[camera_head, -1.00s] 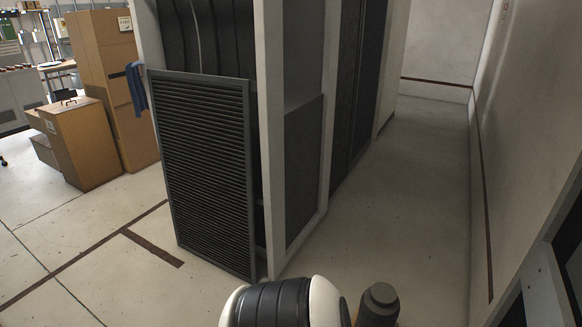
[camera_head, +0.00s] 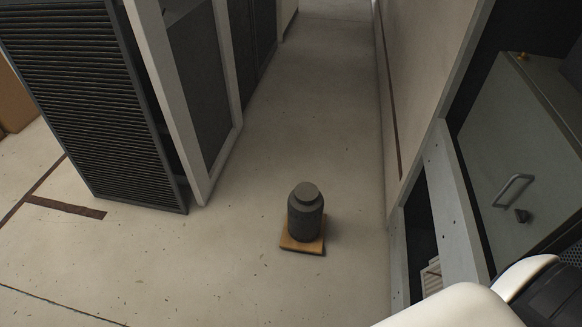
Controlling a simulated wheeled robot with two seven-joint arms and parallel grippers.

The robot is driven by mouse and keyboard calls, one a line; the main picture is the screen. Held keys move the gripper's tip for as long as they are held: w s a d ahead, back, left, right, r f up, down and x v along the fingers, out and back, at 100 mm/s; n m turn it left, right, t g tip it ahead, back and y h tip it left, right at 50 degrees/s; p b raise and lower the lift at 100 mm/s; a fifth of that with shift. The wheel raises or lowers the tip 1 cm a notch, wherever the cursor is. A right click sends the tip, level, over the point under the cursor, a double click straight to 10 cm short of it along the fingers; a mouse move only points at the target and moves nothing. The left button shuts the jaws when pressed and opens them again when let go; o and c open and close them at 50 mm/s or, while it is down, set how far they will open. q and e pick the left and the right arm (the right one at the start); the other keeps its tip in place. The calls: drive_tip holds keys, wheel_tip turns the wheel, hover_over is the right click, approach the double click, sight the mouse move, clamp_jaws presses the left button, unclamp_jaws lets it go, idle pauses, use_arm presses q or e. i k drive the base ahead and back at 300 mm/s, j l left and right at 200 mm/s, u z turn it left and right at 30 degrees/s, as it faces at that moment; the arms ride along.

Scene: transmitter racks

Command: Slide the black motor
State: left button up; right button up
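The black motor (camera_head: 305,212) is a dark grey-black upright cylinder with a narrower round cap. It stands on a small flat wooden board (camera_head: 302,246) on the floor, near the middle of the head view. White and black parts of my own body show at the bottom right, apart from the motor. Neither of my grippers is in view, and nothing is touching the motor.
A rack with a dark louvred panel (camera_head: 88,95) stands at the left. At the right, a rack frame (camera_head: 449,200) holds a grey cabinet door with a handle (camera_head: 514,190). The pale floor (camera_head: 200,265) around the motor is clear, and an aisle runs back behind it.

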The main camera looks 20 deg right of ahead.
sight(304, 224)
drive_tip(key=z, duration=1.15)
drive_tip(key=i+j+z, duration=0.3)
drive_tip(key=j+z, duration=0.35)
drive_tip(key=i+j+z, duration=0.15)
drive_tip(key=z, duration=0.15)
drive_tip(key=j, duration=0.1)
